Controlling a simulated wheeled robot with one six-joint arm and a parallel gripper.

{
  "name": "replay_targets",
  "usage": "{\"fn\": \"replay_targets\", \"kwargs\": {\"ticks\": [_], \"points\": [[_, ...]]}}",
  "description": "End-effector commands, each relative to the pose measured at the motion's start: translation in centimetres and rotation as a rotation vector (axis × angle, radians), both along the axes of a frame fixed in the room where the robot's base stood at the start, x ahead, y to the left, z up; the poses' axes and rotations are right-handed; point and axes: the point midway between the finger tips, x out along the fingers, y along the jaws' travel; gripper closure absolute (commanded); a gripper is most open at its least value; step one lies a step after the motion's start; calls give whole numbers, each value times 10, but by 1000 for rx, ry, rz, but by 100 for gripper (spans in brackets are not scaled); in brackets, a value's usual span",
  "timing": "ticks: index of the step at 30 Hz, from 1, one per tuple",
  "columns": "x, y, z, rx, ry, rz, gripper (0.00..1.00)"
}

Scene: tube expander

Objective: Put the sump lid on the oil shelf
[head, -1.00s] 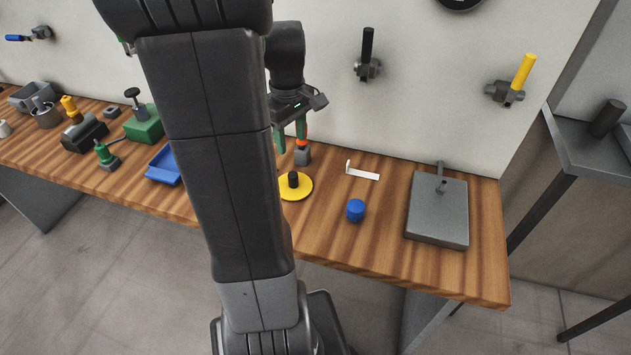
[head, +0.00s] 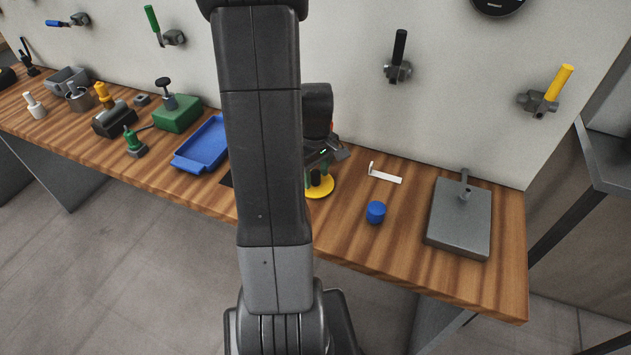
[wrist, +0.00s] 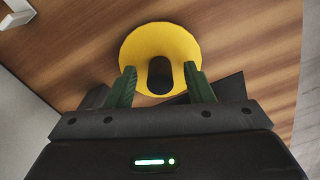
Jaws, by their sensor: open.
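The sump lid appears to be the yellow disc with a black knob (wrist: 160,45). It lies flat on the wooden bench, and in the head view only part of its yellow rim (head: 321,190) shows past my arm. My gripper (wrist: 159,68) is open above the lid, with its green fingers on either side of the black knob and a gap on both sides. In the head view my gripper (head: 318,180) is partly hidden by my arm. A grey metal shelf (head: 603,160) stands at the right edge; I cannot tell whether it is the oil shelf.
On the bench (head: 360,250), a blue cap (head: 376,212), a white bracket (head: 385,175) and a grey plate with a fitting (head: 460,225) lie right of the lid. A blue tray (head: 203,145) and several tools are to the left. Valves hang on the wall behind.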

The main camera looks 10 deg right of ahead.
Motion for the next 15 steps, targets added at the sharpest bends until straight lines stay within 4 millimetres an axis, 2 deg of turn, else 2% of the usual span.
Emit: {"fn": "replay_targets", "kwargs": {"ticks": [6, 8, 13, 14, 15], "points": [[0, 0, -1, 0, 0, 0, 53], [0, 0, -1, 0, 0, 0, 63], [0, 0, -1, 0, 0, 0, 96], [0, 0, -1, 0, 0, 0, 100], [0, 0, -1, 0, 0, 0, 100]]}}
